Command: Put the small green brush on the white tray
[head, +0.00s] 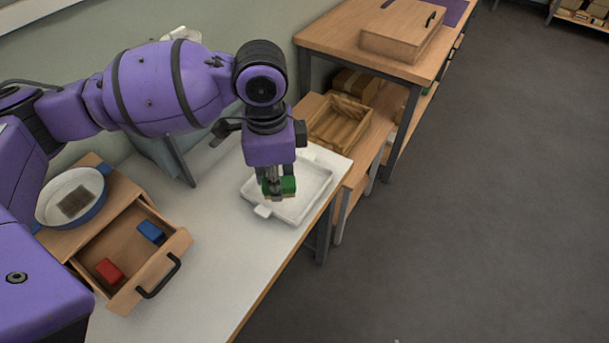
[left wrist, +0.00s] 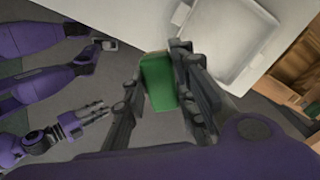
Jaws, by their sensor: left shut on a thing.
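The small green brush (head: 289,185) is held in my left gripper (head: 274,190), over the white tray (head: 318,185) in the head view. In the left wrist view the brush (left wrist: 158,84) sits between the two dark fingers, and the tray (left wrist: 232,45) lies to the upper right. The gripper hides part of the brush and of the tray's inside. I cannot tell the exact height of the brush above the tray. The left wrist view also shows what looks like my right gripper (left wrist: 85,121), away from the table; its finger gap is unclear.
An open wooden drawer (head: 173,250) holds a red block (head: 109,271) and a blue block (head: 151,232). A blue-rimmed white bowl (head: 95,213) with a brown piece stands on the unit. A wooden crate (head: 340,120) is behind the tray. The white table (head: 215,280) is clear in front.

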